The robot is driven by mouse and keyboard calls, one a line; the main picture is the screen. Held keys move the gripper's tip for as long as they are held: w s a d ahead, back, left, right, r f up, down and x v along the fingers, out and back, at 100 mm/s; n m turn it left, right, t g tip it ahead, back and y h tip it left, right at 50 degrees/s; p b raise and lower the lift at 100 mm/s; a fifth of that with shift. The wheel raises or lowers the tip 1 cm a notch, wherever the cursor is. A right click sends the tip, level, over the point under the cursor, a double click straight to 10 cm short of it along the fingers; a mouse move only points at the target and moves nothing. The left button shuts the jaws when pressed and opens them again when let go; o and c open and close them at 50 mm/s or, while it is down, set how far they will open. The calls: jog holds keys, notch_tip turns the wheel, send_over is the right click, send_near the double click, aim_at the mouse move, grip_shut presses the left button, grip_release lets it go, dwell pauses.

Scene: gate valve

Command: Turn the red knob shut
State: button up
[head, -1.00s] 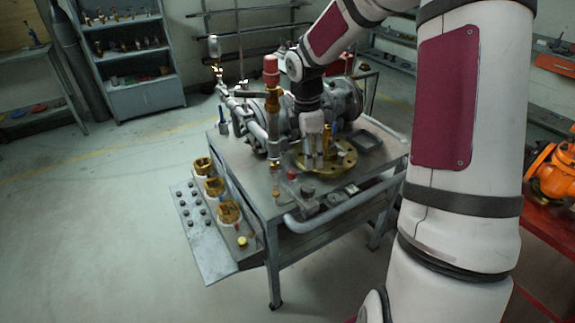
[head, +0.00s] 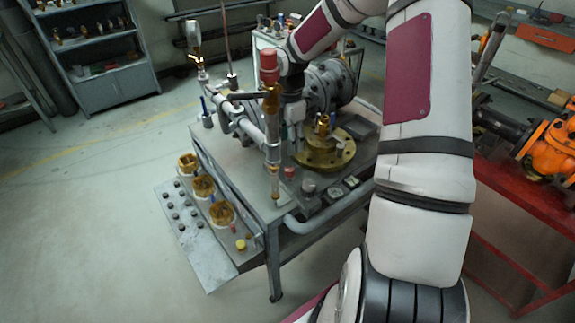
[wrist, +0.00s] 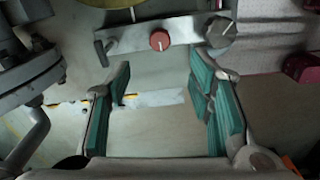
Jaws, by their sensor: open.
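A small round red knob (wrist: 159,41) sits on a grey metal strip in the wrist view, ahead of my fingers and between their lines. In the head view a small red knob (head: 290,172) stands near the bench's front edge, below the brass flange. My gripper (wrist: 160,82) is open and empty in the wrist view, its teal-padded fingers spread wide and apart from the knob. In the head view the gripper (head: 295,125) is partly hidden behind the upright pipe with the larger red cap (head: 269,62). I cannot tell the knob's turn position.
A grey knob (wrist: 221,32) stands right of the red one. The brass flange (head: 325,150) and grey pipework (head: 240,120) crowd the bench. Brass-topped cups (head: 203,186) line its left side. A red table (head: 510,205) with an orange valve stands right. Floor at left is clear.

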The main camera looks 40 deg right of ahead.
aim_at(289, 169)
notch_tip(289, 169, down, 12)
jog(key=shift+r, duration=0.2)
grip_shut()
